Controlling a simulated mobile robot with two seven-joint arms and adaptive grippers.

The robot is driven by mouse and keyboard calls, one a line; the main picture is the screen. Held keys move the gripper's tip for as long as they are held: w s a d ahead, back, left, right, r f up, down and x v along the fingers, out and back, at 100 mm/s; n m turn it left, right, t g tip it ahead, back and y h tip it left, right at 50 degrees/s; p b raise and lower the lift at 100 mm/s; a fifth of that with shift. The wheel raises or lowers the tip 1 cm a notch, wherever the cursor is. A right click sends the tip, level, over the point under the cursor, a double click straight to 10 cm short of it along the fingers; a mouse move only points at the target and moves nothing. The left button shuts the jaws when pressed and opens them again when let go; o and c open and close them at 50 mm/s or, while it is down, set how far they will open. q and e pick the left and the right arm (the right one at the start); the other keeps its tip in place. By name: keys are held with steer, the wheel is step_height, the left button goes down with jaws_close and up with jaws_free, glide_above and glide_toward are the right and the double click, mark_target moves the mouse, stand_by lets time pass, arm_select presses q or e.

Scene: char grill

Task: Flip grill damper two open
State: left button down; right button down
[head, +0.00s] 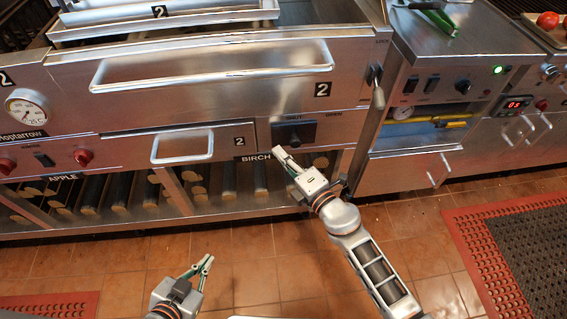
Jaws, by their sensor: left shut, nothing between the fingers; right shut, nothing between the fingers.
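The damper two control (294,134) is a small dark plate with a knob on the grill's steel front, between the words SHUT and OPEN. Its knob is too small to tell which way it is set. My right gripper (281,154) is shut and empty, its fingertips just below the damper's left part; I cannot tell whether they touch the front. My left gripper (206,263) is shut and empty, low over the tiled floor, well apart from the grill.
A drawer handle (183,147) sticks out left of the damper, and a long lid handle (212,75) runs above. Firewood (261,177) lies on the rack below. A steel cabinet (408,165) stands to the right. The floor (255,270) in front is clear.

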arm_select(q)
steer(key=shift+w+r, duration=0.2)
steer(key=shift+r, duration=0.15)
arm_select(e)
steer(key=shift+w+d+r, duration=0.2)
steer(key=shift+d, duration=0.45)
steer(key=shift+w+d+r, duration=0.15)
steer(key=shift+d, duration=0.45)
arm_select(q)
steer(key=shift+s+f, duration=0.1)
steer(key=shift+f, duration=0.05)
arm_select(e)
steer(key=shift+d, duration=0.1)
arm_select(q)
steer(key=shift+w+r, duration=0.2)
arm_select(e)
steer(key=w+d, duration=0.2)
steer(key=d, duration=0.9)
steer(key=shift+d, duration=0.2)
arm_select(q)
steer(key=shift+s+f, duration=0.1)
